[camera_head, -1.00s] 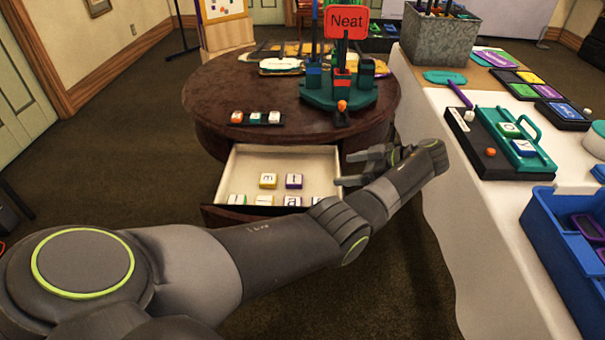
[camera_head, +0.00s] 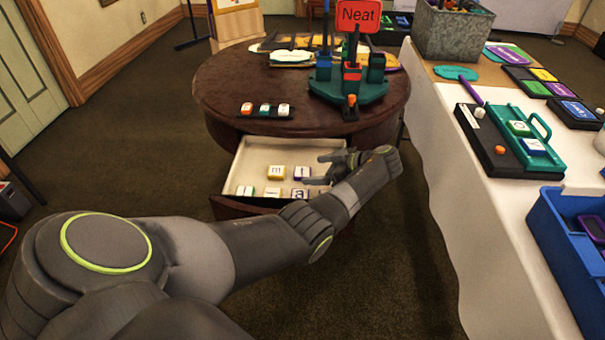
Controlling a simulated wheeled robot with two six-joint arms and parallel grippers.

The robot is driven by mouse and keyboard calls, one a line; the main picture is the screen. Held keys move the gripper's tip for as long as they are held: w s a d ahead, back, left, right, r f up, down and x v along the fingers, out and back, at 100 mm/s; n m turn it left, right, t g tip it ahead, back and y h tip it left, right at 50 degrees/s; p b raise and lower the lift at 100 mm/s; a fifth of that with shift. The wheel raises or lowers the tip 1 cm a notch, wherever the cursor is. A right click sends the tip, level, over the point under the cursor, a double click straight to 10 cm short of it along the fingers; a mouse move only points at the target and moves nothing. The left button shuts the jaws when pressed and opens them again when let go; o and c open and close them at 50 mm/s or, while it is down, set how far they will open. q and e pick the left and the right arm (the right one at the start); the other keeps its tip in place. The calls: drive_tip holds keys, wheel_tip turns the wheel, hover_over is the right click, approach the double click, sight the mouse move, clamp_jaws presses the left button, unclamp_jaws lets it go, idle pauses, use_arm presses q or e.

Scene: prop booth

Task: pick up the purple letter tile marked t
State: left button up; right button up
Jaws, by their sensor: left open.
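The purple letter tile marked t (camera_head: 301,173) lies in the open drawer of the round brown table, face up with purple sides. My left gripper (camera_head: 316,170) is over the right part of the drawer, its two fingers apart and pointing left. The fingertips are just right of the t tile, and the gap between the fingers faces it. I cannot tell whether they touch it. The gripper holds nothing that I can see. My right gripper is out of view.
A yellow m tile (camera_head: 276,173) sits left of the t tile. Several tiles, including a purple-sided a tile (camera_head: 299,194), lie in the drawer's (camera_head: 248,159) front row, partly near my arm. A white-covered table (camera_head: 440,150) stands to the right.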

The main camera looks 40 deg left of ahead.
sight(304, 172)
use_arm(q)
drive_tip(key=x, duration=0.4)
drive_tip(key=shift+f, duration=0.25)
drive_tip(key=shift+c, duration=0.2)
drive_tip(key=c, duration=1.2)
